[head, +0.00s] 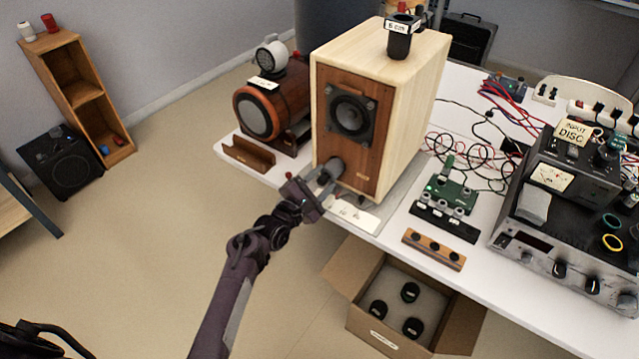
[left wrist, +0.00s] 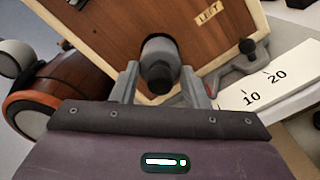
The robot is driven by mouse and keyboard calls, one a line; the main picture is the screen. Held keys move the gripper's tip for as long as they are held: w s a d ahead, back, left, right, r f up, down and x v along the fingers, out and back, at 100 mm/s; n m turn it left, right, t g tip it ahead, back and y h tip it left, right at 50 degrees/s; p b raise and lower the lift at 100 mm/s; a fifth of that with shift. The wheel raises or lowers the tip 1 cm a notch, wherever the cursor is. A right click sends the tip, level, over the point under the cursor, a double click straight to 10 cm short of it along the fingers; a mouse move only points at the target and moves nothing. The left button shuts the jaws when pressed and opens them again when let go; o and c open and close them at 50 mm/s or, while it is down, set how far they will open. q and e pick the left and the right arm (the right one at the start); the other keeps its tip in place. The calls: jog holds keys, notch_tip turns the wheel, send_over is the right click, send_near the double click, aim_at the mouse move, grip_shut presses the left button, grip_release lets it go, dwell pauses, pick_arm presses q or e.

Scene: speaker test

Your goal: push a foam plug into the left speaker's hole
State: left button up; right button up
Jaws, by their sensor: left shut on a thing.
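The left speaker (head: 415,105) is a pale wooden box with a brown front, standing at the table's left end. A "LEFT" label (left wrist: 208,12) shows on its front in the left wrist view. A grey foam plug (head: 334,166) with a dark near end is at the lower part of this front; it also shows in the left wrist view (left wrist: 159,48). My left gripper (head: 325,179) is shut on the plug, one finger on each side. My right gripper is out of view.
A card marked 10 and 20 (left wrist: 270,88) lies below the speaker. A round brown speaker (head: 268,110) stands to its left. An open box (head: 358,318) with dark cylinders is under the table edge. Cables and an amplifier (head: 575,235) fill the right side.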

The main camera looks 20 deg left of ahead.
aim_at(329, 173)
pick_arm(q)
jog(key=shift+b+x, duration=0.65)
jog(key=shift+x, duration=1.25)
dwell(0.9)
jog(key=o, duration=1.2)
jog(key=shift+c, duration=0.2)
jog(key=shift+s, duration=0.1)
